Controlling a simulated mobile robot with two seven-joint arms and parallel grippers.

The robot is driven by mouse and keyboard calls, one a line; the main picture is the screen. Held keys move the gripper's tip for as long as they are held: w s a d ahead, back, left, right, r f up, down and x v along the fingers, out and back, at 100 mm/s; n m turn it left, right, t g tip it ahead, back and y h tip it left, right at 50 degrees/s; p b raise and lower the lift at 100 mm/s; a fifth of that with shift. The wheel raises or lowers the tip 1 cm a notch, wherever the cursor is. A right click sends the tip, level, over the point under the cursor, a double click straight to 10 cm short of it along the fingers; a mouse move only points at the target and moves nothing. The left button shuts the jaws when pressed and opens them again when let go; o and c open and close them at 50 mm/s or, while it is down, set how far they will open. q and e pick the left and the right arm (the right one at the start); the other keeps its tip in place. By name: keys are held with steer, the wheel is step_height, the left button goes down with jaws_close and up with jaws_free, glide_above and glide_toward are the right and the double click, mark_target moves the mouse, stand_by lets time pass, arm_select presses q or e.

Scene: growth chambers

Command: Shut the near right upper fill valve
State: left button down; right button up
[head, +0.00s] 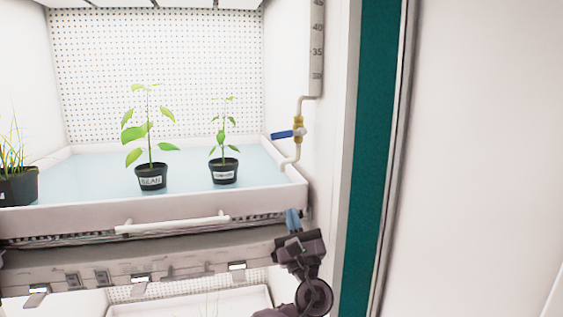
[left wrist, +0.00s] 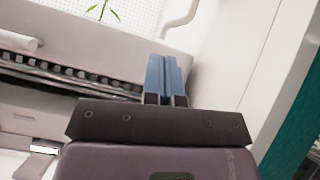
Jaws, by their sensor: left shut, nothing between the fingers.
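The fill valve (head: 298,133) is a brass body on a cream pipe at the right side of the upper chamber. Its blue lever (head: 282,135) points left, crosswise to the upright pipe. My left gripper (head: 292,218) is below the valve, in front of the tray's right front corner, apart from the lever. Its blue fingers are together and empty; they also show in the left wrist view (left wrist: 166,78). The valve is out of the left wrist view, where only the lower bend of the pipe (left wrist: 181,25) shows. My right gripper is not in view.
A white tray (head: 150,217) with pale blue water holds potted plants, including a bean plant (head: 150,176) and a smaller plant (head: 224,171). A white handle (head: 172,224) runs along its front. The chamber's door frame with a teal edge (head: 372,150) stands close right of my gripper.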

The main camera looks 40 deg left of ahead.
mark_target(289, 134)
arm_select(q)
steer(key=w+a+r+y+p, duration=0.1)
steer(key=a+r, duration=0.1)
steer(key=r, duration=0.4)
steer(key=w+a+r+y+p, duration=0.1)
steer(key=w+a+r+p, duration=0.1)
steer(key=r, duration=0.5)
steer(key=shift+w+a+g+p, duration=0.2)
steer(key=shift+a+g+p, duration=0.15)
steer(key=shift+a, duration=0.45)
steer(key=shift+r, duration=0.15)
